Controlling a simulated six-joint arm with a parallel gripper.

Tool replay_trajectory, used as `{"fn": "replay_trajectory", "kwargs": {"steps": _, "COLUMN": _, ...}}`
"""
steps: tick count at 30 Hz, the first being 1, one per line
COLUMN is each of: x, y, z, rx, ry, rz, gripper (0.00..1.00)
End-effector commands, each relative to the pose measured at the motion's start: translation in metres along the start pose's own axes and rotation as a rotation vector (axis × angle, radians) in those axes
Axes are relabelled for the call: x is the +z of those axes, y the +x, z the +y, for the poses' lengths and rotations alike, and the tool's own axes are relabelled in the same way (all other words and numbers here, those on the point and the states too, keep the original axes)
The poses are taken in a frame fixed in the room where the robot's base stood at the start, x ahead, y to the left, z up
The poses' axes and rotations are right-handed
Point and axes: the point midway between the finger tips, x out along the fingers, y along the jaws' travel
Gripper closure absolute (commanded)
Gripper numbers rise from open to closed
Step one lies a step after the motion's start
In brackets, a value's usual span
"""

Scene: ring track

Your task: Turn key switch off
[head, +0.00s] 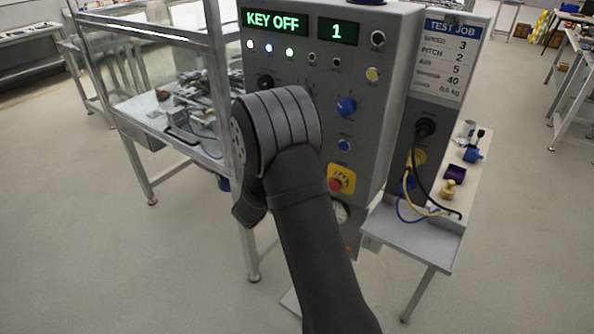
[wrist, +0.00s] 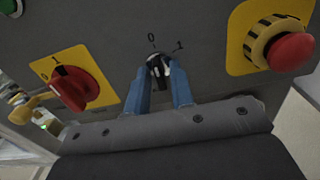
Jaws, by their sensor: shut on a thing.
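The key switch (wrist: 156,66) is on the grey panel in the middle of the wrist view, with a 0 mark above it and a 1 mark to the upper right. My gripper (wrist: 163,82) has its two blue fingers closed on either side of the dark key. The key's exact angle is hard to read between the fingers. In the head view my dark arm hides the gripper and the key switch. The display (head: 275,22) at the top of the panel reads KEY OFF.
A red rotary switch (wrist: 74,88) on a yellow plate is left of the fingers. A red emergency button (wrist: 288,50) is to the right; it also shows in the head view (head: 337,184). A second display (head: 337,31) reads 1. A blue knob (head: 346,107) sits on the panel.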

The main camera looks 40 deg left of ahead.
Motion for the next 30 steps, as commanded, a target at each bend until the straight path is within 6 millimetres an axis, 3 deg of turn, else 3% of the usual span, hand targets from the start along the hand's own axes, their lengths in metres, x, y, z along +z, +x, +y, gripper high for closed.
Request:
{"fn": "replay_trajectory", "kwargs": {"steps": 16, "x": -0.0016, "y": -0.0009, "z": -0.0002, "rx": 0.001, "ry": -0.028, "rz": 0.003, "gripper": 1.00}}
{"fn": "replay_trajectory", "kwargs": {"steps": 17, "x": -0.0016, "y": -0.0009, "z": -0.0002, "rx": 0.001, "ry": -0.028, "rz": 0.003, "gripper": 0.74}}
{"fn": "replay_trajectory", "kwargs": {"steps": 18, "x": -0.0016, "y": -0.0009, "z": -0.0002, "rx": 0.001, "ry": -0.028, "rz": 0.003, "gripper": 0.70}}
{"fn": "replay_trajectory", "kwargs": {"steps": 26, "x": -0.0007, "y": -0.0009, "z": 0.0000, "rx": 0.001, "ry": -0.026, "rz": 0.002, "gripper": 0.70}}
{"fn": "replay_trajectory", "kwargs": {"steps": 30, "x": -0.0008, "y": -0.0104, "z": 0.0008, "rx": 0.003, "ry": -0.026, "rz": 0.002, "gripper": 0.70}}
